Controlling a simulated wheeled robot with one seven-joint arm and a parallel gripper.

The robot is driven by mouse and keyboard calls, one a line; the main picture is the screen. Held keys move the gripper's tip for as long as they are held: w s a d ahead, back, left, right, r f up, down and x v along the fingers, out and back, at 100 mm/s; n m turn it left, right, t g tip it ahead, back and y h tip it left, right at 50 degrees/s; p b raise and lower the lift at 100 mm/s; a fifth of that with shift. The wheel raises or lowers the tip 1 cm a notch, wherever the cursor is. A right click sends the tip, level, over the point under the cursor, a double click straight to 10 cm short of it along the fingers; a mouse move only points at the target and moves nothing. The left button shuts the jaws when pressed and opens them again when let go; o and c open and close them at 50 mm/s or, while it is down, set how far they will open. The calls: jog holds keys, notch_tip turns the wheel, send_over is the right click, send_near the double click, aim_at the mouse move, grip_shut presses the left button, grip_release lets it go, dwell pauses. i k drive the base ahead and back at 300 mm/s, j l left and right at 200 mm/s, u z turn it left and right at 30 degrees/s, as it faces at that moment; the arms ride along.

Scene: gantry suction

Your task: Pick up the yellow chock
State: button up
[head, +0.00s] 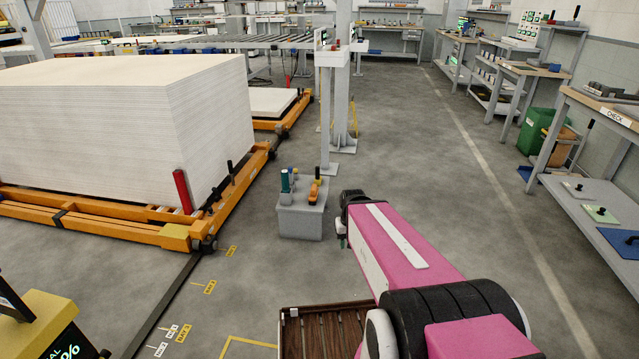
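A yellow block (175,237) sits at the near corner of the orange pallet frame (100,222). A grey pedestal (301,222) in the middle holds small items: a teal-topped cylinder (285,181), an orange piece (313,193) and a small yellow-topped piece (317,173). My gripper (342,232) is just right of the pedestal, apart from it in the picture, at the end of my pink arm. Its fingers are small and mostly hidden by my arm, so their opening does not show.
A tall white sheet stack (120,120) stands on the orange frame at left. A grey post (326,120) rises behind the pedestal. Workbenches (600,215) and a green bin (535,130) line the right side. Open floor (430,150) lies between.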

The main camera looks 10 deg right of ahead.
aim_at(318, 178)
jog(key=i+j+u, duration=0.2)
jog(key=u, duration=1.1)
jog(key=z, duration=1.35)
jog(key=i+l+u, duration=0.1)
jog(key=i+l, duration=0.3)
jog(key=i+l+u, duration=0.15)
jog(key=i+l, duration=0.3)
jog(key=i+l+u, duration=0.1)
jog(key=i+l, duration=0.3)
jog(key=i+l+u, duration=0.15)
jog(key=i+l, duration=0.2)
jog(key=l, duration=0.2)
jog(key=i+l+u, duration=0.1)
jog(key=i+l, duration=0.25)
jog(key=l, duration=0.2)
